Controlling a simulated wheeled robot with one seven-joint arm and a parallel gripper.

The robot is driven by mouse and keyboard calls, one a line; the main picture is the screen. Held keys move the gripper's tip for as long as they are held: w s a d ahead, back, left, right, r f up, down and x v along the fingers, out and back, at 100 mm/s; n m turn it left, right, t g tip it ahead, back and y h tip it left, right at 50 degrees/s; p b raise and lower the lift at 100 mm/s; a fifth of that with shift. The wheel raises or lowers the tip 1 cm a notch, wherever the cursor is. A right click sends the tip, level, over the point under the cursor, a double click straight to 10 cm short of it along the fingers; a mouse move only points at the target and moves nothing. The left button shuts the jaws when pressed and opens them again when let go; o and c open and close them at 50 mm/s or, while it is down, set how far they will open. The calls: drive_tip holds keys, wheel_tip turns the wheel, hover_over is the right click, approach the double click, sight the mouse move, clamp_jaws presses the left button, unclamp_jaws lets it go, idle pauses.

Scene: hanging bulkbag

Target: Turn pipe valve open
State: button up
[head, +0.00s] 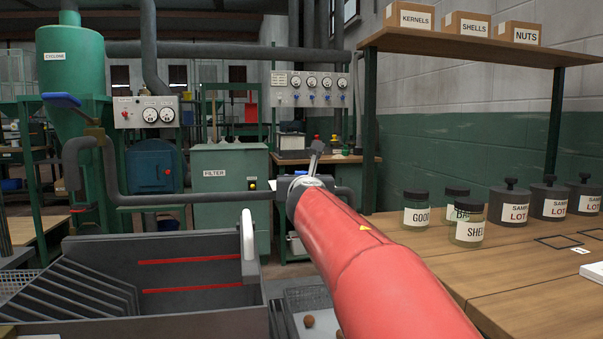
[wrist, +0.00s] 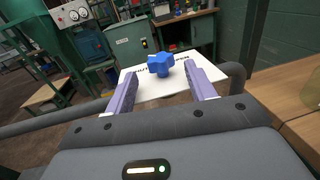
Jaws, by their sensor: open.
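A blue lobed knob (wrist: 160,65) sits in front of a white plate (wrist: 150,92) with partly hidden lettering in the wrist view. My gripper (wrist: 164,88) is open, its two purple fingers on either side below the knob, with nothing held between them. I cannot tell whether they touch it. A blue lever (head: 62,100) on a brass body (head: 95,133) stands on the pipe's bend at the left.
The grey pipe (head: 160,199) runs across behind a dark open bin (head: 190,262) with slanted bars. A wooden bench (head: 520,262) with jars (head: 417,208) and dark canisters (head: 510,202) stands on the right. A green filter cabinet (head: 228,172) is behind the pipe.

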sight(301, 172)
drive_tip(key=w, duration=0.1)
drive_tip(key=w+p, duration=0.1)
drive_tip(key=w, duration=0.2)
drive_tip(key=shift+w+a+p, duration=0.3)
drive_tip(key=shift+w+p, duration=0.1)
drive_tip(key=c, duration=1)
drive_tip(key=shift+a+r+m+h+p, duration=0.15)
drive_tip(key=shift+m+h+p, duration=0.4)
drive_tip(key=shift+m+h, duration=0.75)
drive_tip(key=shift+h, duration=1.1)
drive_tip(key=o, duration=1)
